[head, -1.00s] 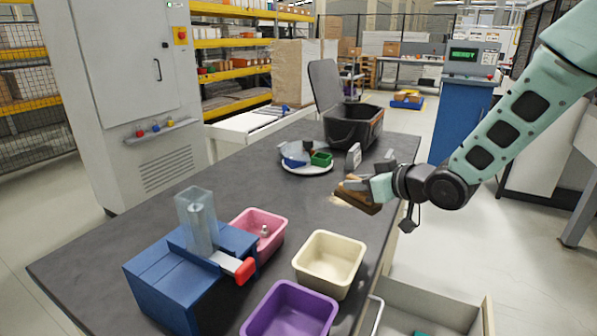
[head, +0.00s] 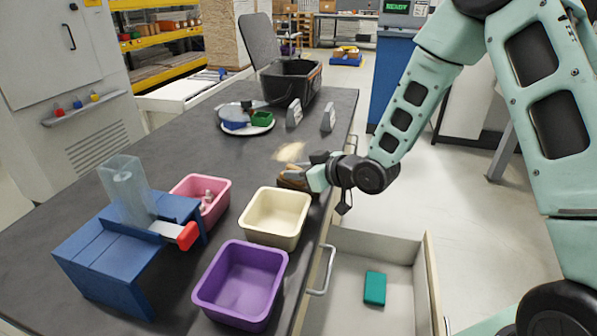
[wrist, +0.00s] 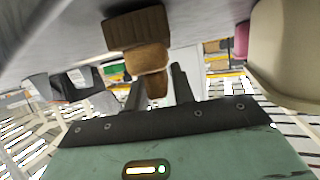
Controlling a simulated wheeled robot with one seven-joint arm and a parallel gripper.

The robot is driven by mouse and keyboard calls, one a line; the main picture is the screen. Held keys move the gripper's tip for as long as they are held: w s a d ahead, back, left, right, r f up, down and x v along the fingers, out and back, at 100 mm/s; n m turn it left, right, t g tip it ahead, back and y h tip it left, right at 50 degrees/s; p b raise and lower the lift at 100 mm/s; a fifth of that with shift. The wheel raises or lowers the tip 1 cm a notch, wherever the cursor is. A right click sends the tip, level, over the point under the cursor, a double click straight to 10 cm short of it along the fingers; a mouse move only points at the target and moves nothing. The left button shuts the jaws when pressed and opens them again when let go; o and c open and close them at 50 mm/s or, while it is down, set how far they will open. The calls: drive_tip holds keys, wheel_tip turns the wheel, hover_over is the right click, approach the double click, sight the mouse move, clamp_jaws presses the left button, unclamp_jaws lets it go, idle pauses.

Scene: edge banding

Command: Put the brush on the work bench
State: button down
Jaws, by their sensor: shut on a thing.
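The brush (head: 291,180) is brown, and my gripper (head: 312,177) is shut on it near the right-hand edge of the dark work bench (head: 190,135). In the wrist view the brush (wrist: 148,58) shows a dark brown block end and a tan handle between the two fingers of my gripper (wrist: 159,82). The block end is close to the grey bench surface; I cannot tell whether it touches. In the head view the fingers partly hide the brush.
A cream bin (head: 256,231), purple bin (head: 212,304) and pink bin (head: 186,185) stand near the brush, beside a blue fixture (head: 110,250). A pale patch (head: 290,152) lies behind the brush. An open drawer (head: 400,280) holds a teal block (head: 375,288). The bench middle is clear.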

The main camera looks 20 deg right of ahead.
drive_tip(key=shift+f, duration=0.2)
drive_tip(key=c, duration=1.2)
unclamp_jaws()
drive_tip(key=shift+o, duration=0.2)
drive_tip(key=shift+r, duration=0.2)
